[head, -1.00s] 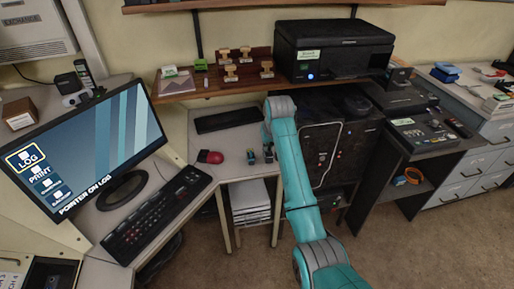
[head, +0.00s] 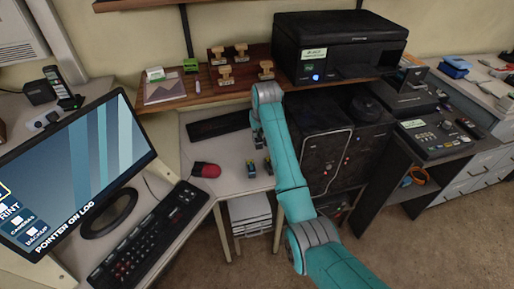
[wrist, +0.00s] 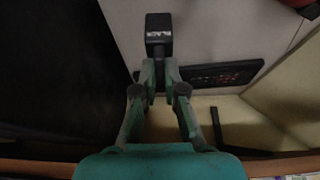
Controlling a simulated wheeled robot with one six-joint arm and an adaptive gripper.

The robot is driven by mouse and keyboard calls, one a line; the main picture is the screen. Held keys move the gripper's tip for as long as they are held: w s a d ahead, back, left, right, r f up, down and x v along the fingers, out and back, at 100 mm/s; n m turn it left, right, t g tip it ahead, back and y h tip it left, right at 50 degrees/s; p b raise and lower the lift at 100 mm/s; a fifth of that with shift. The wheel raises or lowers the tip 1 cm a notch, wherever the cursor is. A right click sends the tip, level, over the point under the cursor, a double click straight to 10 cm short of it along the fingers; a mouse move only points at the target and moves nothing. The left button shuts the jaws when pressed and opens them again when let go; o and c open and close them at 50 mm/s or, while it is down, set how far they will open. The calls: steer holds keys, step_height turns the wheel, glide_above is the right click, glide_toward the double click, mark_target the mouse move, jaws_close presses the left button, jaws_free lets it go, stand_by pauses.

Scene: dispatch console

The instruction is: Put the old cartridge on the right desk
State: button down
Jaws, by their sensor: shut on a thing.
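In the head view my gripper (head: 257,136) is over the pale desk (head: 232,180), partly hidden by my teal arm. The black printer (head: 338,45) is on the shelf above, with a blue light lit. I cannot tell from the label whether the held cartridge is the old one.
A red mouse (head: 206,170) and a dark keyboard (head: 218,125) lie on the pale desk. The wooden shelf (head: 205,98) with stamps overhangs its back. A black computer tower (head: 325,150) stands to the right. A monitor (head: 85,170) and keyboard (head: 148,238) are at left.

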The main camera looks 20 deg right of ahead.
mark_target(258, 146)
steer(key=shift+f, duration=3.55)
steer(key=c, duration=1.3)
jaws_free()
steer(key=shift+f, duration=0.1)
steer(key=shift+o, duration=0.3)
steer(key=v, duration=1.2)
steer(key=shift+s, duration=0.1)
